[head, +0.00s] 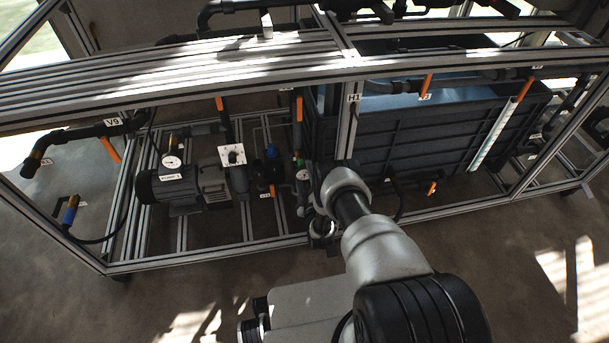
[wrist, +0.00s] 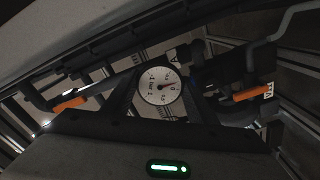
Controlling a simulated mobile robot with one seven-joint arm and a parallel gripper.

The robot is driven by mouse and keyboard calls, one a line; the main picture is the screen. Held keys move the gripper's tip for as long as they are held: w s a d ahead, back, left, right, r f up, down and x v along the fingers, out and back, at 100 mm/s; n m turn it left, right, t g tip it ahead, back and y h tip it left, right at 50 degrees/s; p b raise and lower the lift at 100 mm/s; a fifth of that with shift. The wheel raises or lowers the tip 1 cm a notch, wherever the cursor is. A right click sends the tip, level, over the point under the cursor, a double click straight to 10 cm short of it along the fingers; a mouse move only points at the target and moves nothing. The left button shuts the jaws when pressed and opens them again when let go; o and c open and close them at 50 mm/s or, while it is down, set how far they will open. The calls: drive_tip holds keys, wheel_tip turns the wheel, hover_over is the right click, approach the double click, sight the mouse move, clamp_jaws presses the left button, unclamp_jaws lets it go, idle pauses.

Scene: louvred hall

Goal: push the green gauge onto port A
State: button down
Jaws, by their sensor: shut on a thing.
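In the wrist view, a round gauge (wrist: 158,88) with a white dial and dark rim sits between the fingers of my gripper (wrist: 161,93), which is shut on it. No green shows clearly on it there. A small white label (wrist: 173,56), which seems to carry an A, shows just beyond the gauge; the port itself is hidden behind the gauge and fingers. In the head view, a small white dial (head: 302,175) shows just left of my wrist, by the frame's middle post; I cannot tell for sure that it is the held gauge. My fingers are mostly hidden there.
A pump (head: 172,188) with another gauge (head: 172,161) stands left inside the metal frame (head: 205,254). A dark tank (head: 420,135) fills the right side. Pipes and orange-handled valves (wrist: 70,103) crowd around my gripper. The floor in front is clear.

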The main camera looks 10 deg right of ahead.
drive_tip(key=c, duration=0.7)
unclamp_jaws()
drive_tip(key=shift+o, duration=0.2)
drive_tip(key=s+p, duration=0.3)
drive_tip(key=s, duration=0.4)
drive_tip(key=shift+s, duration=0.1)
